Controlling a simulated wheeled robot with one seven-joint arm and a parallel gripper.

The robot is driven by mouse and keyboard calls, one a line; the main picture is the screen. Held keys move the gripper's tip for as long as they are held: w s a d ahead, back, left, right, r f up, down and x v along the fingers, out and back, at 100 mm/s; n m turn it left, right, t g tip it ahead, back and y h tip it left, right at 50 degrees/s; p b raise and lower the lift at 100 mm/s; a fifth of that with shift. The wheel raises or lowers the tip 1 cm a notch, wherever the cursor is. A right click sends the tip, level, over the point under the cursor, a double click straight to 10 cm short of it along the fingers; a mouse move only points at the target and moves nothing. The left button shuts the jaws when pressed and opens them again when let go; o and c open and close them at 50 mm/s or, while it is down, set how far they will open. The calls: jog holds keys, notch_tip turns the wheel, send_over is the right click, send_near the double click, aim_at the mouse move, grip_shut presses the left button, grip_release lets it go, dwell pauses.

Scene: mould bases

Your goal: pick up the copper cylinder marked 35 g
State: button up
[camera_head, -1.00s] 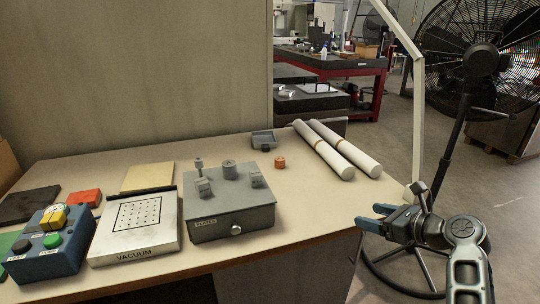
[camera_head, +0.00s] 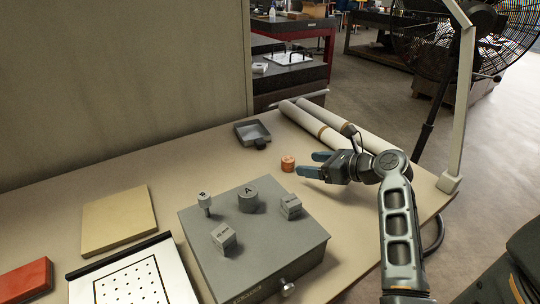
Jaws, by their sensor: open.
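The copper cylinder (camera_head: 288,163) is a small orange-brown disc-like piece standing upright on the table, behind the right side of the grey box. Its marking is too small to read. My gripper (camera_head: 314,164) is open, its two blue-grey fingers pointing left toward the cylinder. The fingertips are just to the right of the cylinder, and it does not appear to be between them.
The grey box (camera_head: 255,262) carries several small grey pieces, including a cylinder marked A (camera_head: 248,199). A small grey tray (camera_head: 240,132) lies behind the copper cylinder. White rolls (camera_head: 318,128) lie behind my gripper. A tan plate (camera_head: 118,220) and vacuum plate (camera_head: 135,282) are left.

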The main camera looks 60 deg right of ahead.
aim_at(289, 159)
jog(key=x, duration=0.5)
jog(key=r+p+x, duration=0.1)
jog(key=x, duration=0.2)
jog(key=shift+w+a+f, duration=0.1)
jog(key=shift+w+f, duration=0.05)
jog(key=shift+w, duration=0.25)
jog(key=c, duration=1.3)
